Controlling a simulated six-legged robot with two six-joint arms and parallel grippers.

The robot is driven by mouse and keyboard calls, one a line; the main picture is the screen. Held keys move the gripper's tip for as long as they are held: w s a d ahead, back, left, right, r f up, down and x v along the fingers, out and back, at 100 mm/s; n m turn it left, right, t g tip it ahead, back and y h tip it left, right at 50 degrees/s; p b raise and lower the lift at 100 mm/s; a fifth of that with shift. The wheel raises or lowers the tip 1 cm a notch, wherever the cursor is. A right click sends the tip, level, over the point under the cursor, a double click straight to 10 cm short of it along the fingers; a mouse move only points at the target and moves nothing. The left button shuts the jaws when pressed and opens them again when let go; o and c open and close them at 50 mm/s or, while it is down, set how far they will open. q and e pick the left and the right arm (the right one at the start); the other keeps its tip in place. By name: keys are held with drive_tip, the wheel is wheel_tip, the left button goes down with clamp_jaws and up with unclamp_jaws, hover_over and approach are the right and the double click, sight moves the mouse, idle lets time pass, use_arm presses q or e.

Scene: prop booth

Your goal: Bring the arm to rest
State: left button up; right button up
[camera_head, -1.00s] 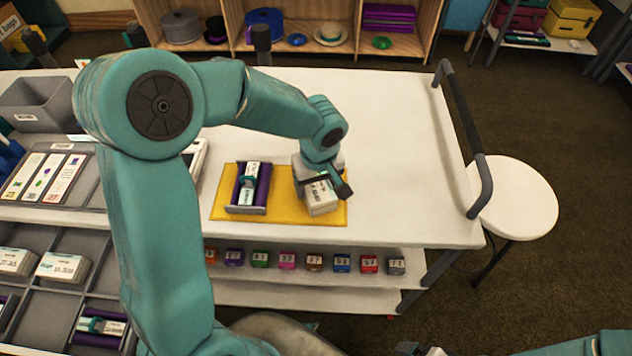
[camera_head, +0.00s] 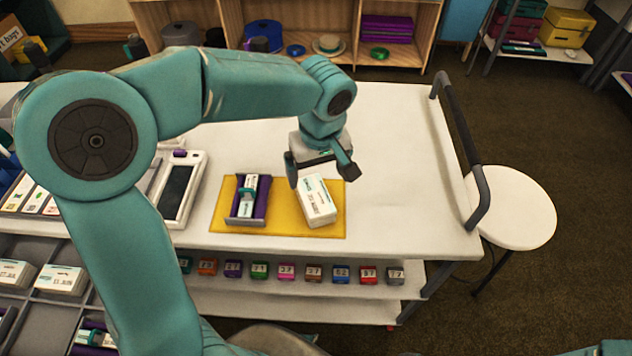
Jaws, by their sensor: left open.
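My left gripper (camera_head: 322,172) is open and empty. It hangs over the white table (camera_head: 395,150), above and just behind a white labelled box (camera_head: 317,200). The box rests slightly turned on the right part of a yellow mat (camera_head: 282,224). A grey holder with purple sides (camera_head: 248,200) stands on the left part of the mat, with a white and teal item in it. My left arm comes in from the left and arches over the table. A small teal piece of my right arm shows at the bottom right edge; its gripper is out of view.
A white device with a dark screen (camera_head: 178,190) lies left of the mat. A grey handrail (camera_head: 462,140) edges the table's right end, beside a round white stool (camera_head: 515,208). Several numbered cubes (camera_head: 285,271) line the lower shelf. The table right of the mat is clear.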

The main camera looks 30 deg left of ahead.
use_arm(q)
drive_tip(key=shift+s+d+r, duration=0.1)
drive_tip(key=shift+s+r, duration=0.05)
drive_tip(key=shift+r, duration=0.8)
